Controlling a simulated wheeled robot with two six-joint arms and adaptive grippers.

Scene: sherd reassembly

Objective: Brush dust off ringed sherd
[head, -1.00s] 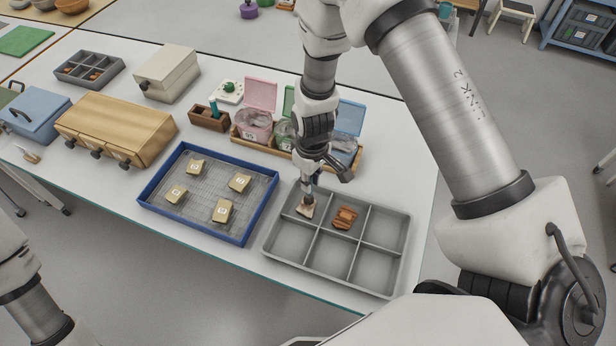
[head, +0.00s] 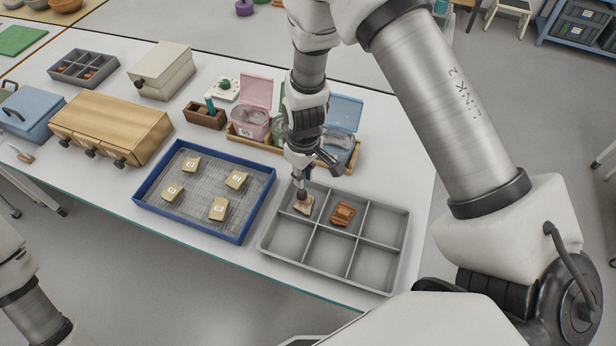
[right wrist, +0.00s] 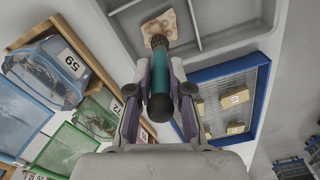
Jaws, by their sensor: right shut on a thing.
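My right gripper (head: 300,172) is shut on a teal-handled brush (right wrist: 152,80) with a dark end. The brush points down over a pale pinkish sherd (head: 304,206) in the far-left compartment of the grey divided tray (head: 262,247). In the right wrist view, the brush head overlaps the pale sherd (right wrist: 168,24), which has faint markings; I cannot tell whether the bristles touch it. An orange-brown sherd (head: 342,213) lies in the neighbouring compartment to the right. My left gripper is out of view; only part of that arm shows at lower left.
A blue-rimmed mesh tray (head: 146,206) with several labelled tan pieces stands left of the grey tray. Behind are a wooden rack with lidded bins (head: 249,122), a small brown holder (head: 206,117) and a wooden drawer box (head: 115,125). The other grey compartments look empty.

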